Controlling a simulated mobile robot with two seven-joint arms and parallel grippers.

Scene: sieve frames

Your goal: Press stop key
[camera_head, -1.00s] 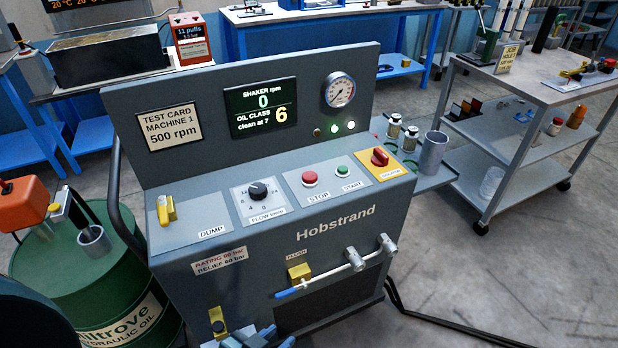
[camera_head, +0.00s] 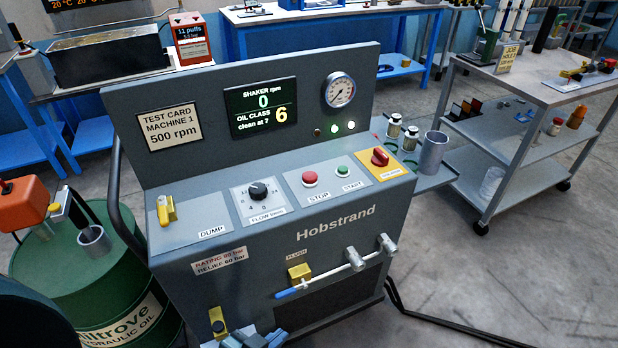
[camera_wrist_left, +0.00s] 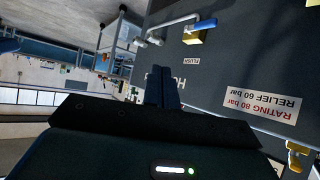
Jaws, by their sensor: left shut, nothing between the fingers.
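The red STOP key (camera_head: 310,178) sits on the sloping panel of the grey Hobstrand machine (camera_head: 180,275), left of the green START key (camera_head: 343,170). My left gripper (camera_head: 272,335) shows at the bottom edge of the head view, in front of the machine and well below the STOP key, touching nothing that I can see. In the left wrist view its fingers (camera_wrist_left: 162,88) are together and empty, pointing at the machine's front. The STOP key is not visible in the wrist view. My right gripper is not in view.
The display (camera_head: 261,107) reads SHAKER rpm 0 and OIL CLASS 6. A red rotary switch (camera_head: 380,157), a flow knob (camera_head: 258,191) and a yellow dump lever (camera_head: 166,210) share the panel. Pipe fittings (camera_head: 355,258) and a yellow flush block (camera_head: 299,273) stick out of the front.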

